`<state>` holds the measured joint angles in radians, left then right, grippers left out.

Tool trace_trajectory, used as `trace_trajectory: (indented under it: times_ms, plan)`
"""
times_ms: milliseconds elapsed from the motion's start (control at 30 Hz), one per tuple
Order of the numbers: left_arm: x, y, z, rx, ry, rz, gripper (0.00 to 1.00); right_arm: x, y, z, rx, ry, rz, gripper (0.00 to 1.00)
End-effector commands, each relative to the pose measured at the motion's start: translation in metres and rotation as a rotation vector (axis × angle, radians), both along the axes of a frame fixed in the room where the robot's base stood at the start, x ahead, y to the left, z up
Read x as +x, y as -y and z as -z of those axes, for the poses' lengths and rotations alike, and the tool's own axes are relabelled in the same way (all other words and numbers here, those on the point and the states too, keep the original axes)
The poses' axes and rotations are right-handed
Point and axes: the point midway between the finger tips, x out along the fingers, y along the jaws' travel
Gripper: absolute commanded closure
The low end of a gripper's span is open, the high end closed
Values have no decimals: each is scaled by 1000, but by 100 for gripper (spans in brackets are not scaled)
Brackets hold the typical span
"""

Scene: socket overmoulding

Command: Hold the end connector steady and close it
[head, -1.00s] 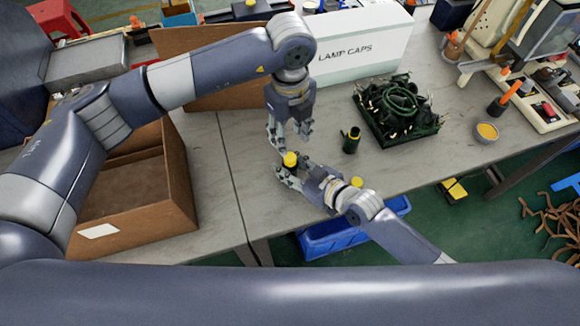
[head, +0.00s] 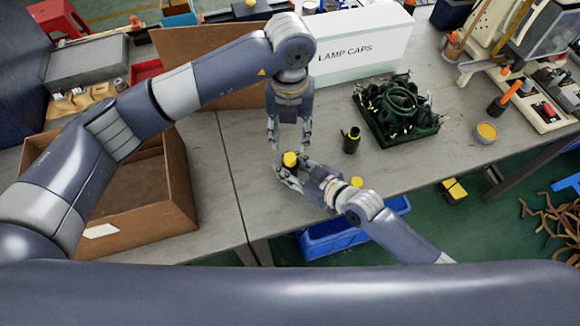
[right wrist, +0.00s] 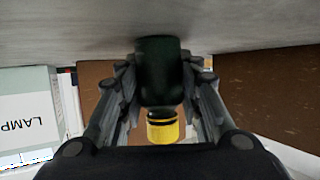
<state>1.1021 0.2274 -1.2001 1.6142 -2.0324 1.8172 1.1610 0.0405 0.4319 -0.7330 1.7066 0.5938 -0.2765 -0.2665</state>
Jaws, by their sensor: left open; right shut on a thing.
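The end connector (head: 290,160) has a dark body and a yellow cap on top. My right gripper (head: 284,170) is shut on its dark body, above the table near its front edge. In the right wrist view the connector (right wrist: 158,85) sits between the fingers, with the yellow part (right wrist: 163,132) nearest the camera. My left gripper (head: 289,144) is open and empty, pointing down just above and behind the yellow cap. Whether its fingertips touch the cap cannot be told.
A white box (head: 362,50) marked LAMP CAPS stands at the back. An open cardboard box (head: 180,200) is at the left.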

Motion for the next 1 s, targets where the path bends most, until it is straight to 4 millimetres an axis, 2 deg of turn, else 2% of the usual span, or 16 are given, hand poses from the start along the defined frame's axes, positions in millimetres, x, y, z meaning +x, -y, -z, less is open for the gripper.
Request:
trace_trajectory:
  times_ms: [167, 400, 600, 1000]
  plan:
    - [-1, 0, 14, 2, -4, -1, 60, 0, 0, 0, -1, -1, 0, 100]
    - [-1, 0, 52, 2, -4, -2, 60, 0, 0, 0, -1, -1, 0, 100]
    - [0, 0, 74, 0, -2, -2, 60, 0, 0, 0, -1, -1, 0, 100]
    - [0, 0, 80, 1, 0, -1, 60, 0, 0, 0, -1, -1, 0, 100]
